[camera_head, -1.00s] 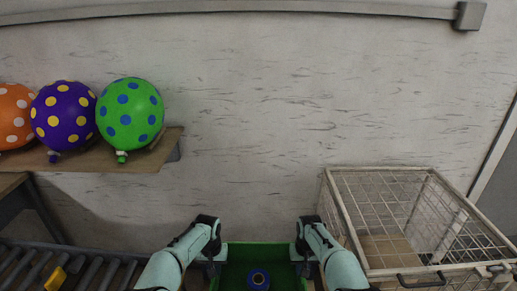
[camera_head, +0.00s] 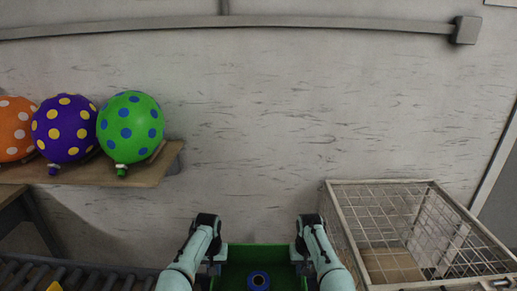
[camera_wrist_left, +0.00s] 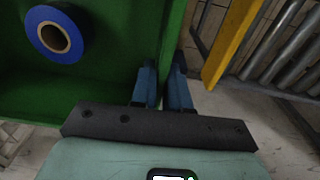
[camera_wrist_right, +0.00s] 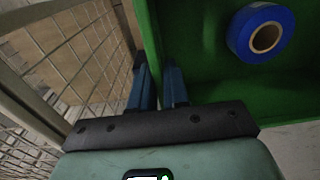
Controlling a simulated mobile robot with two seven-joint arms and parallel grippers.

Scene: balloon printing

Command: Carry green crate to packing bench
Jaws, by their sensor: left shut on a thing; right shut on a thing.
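The green crate (camera_head: 240,252) is at the bottom middle of the head view, held between my two arms. A blue roll (camera_head: 258,281) with a tan core lies inside it. My left gripper (camera_wrist_left: 160,82) is shut on one side wall of the crate, a finger on each side of it. My right gripper (camera_wrist_right: 158,84) is shut on the opposite wall in the same way. The roll also shows in the left wrist view (camera_wrist_left: 57,35) and in the right wrist view (camera_wrist_right: 262,34). The crate's near part is cut off in the head view. I cannot make out a packing bench.
A wire cage (camera_head: 425,190) stands at the right, close to my right gripper. A roller conveyor (camera_head: 75,275) with a yellow part (camera_wrist_left: 232,40) lies at the left. A wooden shelf (camera_head: 140,172) holds spotted balloons (camera_head: 129,126). A bare wall (camera_head: 280,120) is ahead.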

